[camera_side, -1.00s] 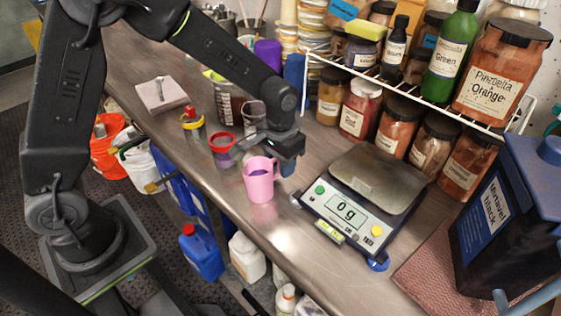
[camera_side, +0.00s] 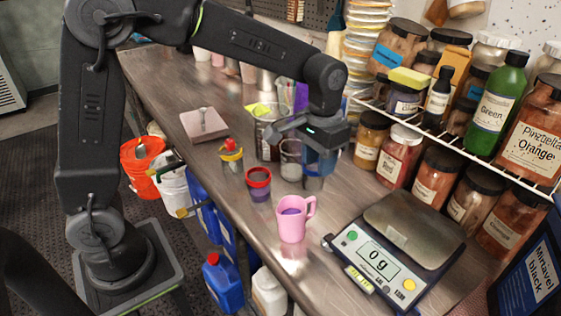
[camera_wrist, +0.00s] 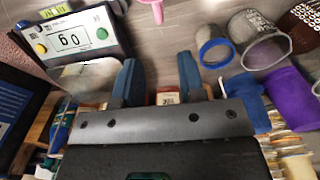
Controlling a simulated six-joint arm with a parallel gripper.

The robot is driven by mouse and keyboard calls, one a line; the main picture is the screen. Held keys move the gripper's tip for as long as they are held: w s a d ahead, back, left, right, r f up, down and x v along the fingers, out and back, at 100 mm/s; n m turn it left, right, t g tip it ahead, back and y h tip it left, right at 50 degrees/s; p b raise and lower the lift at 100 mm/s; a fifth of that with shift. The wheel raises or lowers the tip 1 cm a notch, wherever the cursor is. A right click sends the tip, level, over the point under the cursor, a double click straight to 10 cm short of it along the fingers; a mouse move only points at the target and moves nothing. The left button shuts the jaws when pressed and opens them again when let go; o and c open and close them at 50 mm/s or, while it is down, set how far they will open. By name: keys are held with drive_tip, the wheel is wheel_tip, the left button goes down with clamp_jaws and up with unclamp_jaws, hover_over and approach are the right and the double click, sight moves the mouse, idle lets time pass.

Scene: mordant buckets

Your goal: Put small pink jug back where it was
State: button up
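The small pink jug (camera_side: 291,226) stands upright on the metal bench, left of the scale, with purple inside. Part of it shows at the top edge of the wrist view (camera_wrist: 151,10). My gripper (camera_side: 318,170) is behind and above the jug, apart from it. In the wrist view its two blue fingers (camera_wrist: 158,78) are spread with nothing held between them.
A wire rack (camera_side: 450,140) with several jars is at right. Bench in front of the jug is clear.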

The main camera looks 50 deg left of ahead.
drive_tip(key=s+a+r+t, duration=0.2)
drive_tip(key=s+a+r, duration=0.1)
drive_tip(key=s, duration=0.6)
drive_tip(key=s+a+r+t, duration=0.3)
drive_tip(key=s, duration=0.7)
drive_tip(key=shift+s+t, duration=0.2)
drive_tip(key=shift+t, duration=0.1)
